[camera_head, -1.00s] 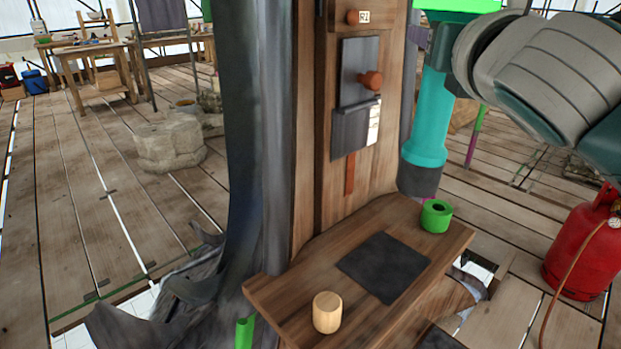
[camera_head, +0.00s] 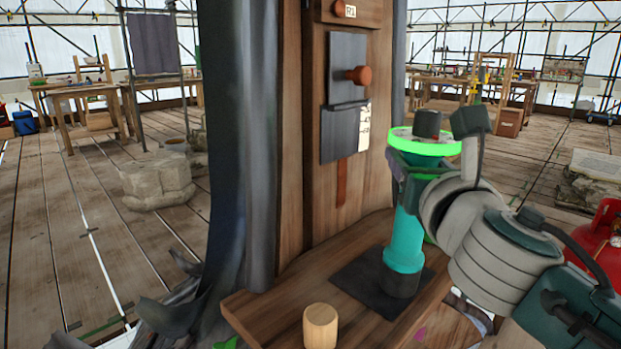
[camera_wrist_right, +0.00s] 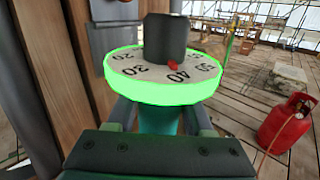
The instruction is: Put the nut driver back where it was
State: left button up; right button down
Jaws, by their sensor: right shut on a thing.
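The nut driver appears to be the upright teal tool (camera_head: 406,238) with a bright green numbered dial on top and a dark lower end. My right gripper (camera_head: 416,170) is shut around its upper part, just under the dial. The dark lower end overlaps the dark square mat (camera_head: 352,283) on the wooden shelf (camera_head: 262,307); I cannot tell whether it touches. In the right wrist view the green-rimmed dial (camera_wrist_right: 150,88) with its dark knob is close ahead, above my jaws. My left gripper is not in view.
A wooden cylinder (camera_head: 320,327) stands at the shelf's near end. A wooden post with a dark pocket (camera_head: 345,132) and a knob rises behind the shelf. A red gas bottle (camera_head: 597,240) stands on the right, also in the right wrist view (camera_wrist_right: 290,124).

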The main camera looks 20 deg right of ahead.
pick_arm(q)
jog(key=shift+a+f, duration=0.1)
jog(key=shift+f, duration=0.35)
pick_arm(e)
jog(key=shift+f, duration=0.55)
jog(key=c, duration=0.7)
grip_release()
jog(key=shift+f, duration=0.25)
jog(key=shift+c, duration=0.2)
jog(key=o, duration=0.5)
jog(key=shift+r, duration=0.1)
jog(key=shift+c, duration=0.2)
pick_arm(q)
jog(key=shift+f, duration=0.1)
